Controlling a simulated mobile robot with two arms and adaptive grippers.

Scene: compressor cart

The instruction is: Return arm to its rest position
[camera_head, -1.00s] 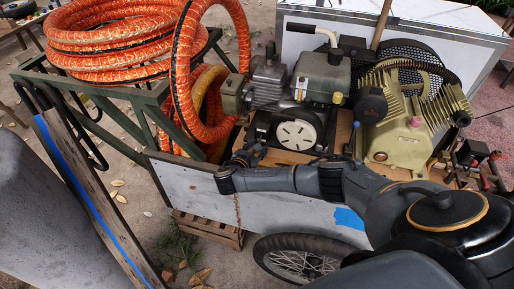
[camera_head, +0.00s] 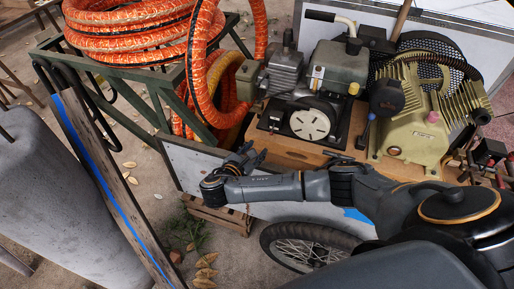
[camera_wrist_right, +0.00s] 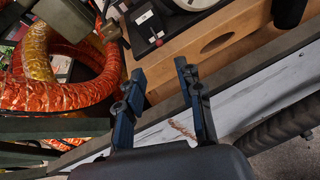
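My right arm reaches in from the right across the near side of the cart in the head view. Its right gripper (camera_head: 245,158) is above the cart's near side panel (camera_head: 190,165), in front of the engine (camera_head: 330,85). In the right wrist view the two dark fingers of the gripper (camera_wrist_right: 158,72) stand apart with nothing between them. The panel's white face and top edge lie beyond the fingers. My left gripper is not in view.
Orange hose coils (camera_head: 125,30) sit on a green rack (camera_head: 150,90) at the left. A tan compressor (camera_head: 415,135) stands right of the engine. A plank with a blue stripe (camera_head: 105,185) and a tyre (camera_head: 300,245) are at the near side.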

